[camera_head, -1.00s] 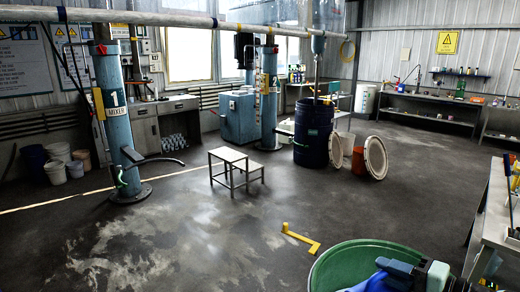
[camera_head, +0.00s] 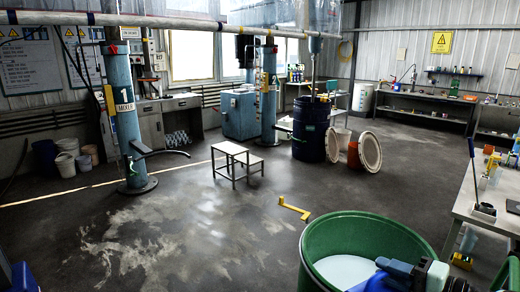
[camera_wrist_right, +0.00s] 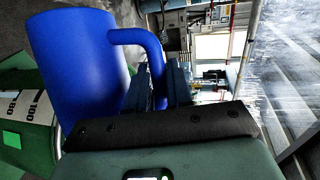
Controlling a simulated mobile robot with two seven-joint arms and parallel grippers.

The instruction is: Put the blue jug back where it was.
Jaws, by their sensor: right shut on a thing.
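The blue jug (camera_head: 377,283) shows at the bottom edge of the head view, partly cut off and partly covered by my right gripper (camera_head: 394,270). In the right wrist view the jug (camera_wrist_right: 75,62) is large, with its curved handle between the dark fingers (camera_wrist_right: 155,85). My right gripper is shut on that handle. In the head view, jug and gripper overlap the near part of a green drum (camera_head: 318,232) holding white liquid (camera_head: 345,270). I cannot tell their height above it. My left gripper cannot be made out.
A workbench (camera_head: 465,212) stands to the right of the drum, with a dark upright tool (camera_head: 473,160) and small items. A yellow bent piece (camera_head: 294,208) lies on the floor beyond. A step stool (camera_head: 232,153) and a dark blue drum (camera_head: 310,130) stand farther back. The middle floor is mostly clear.

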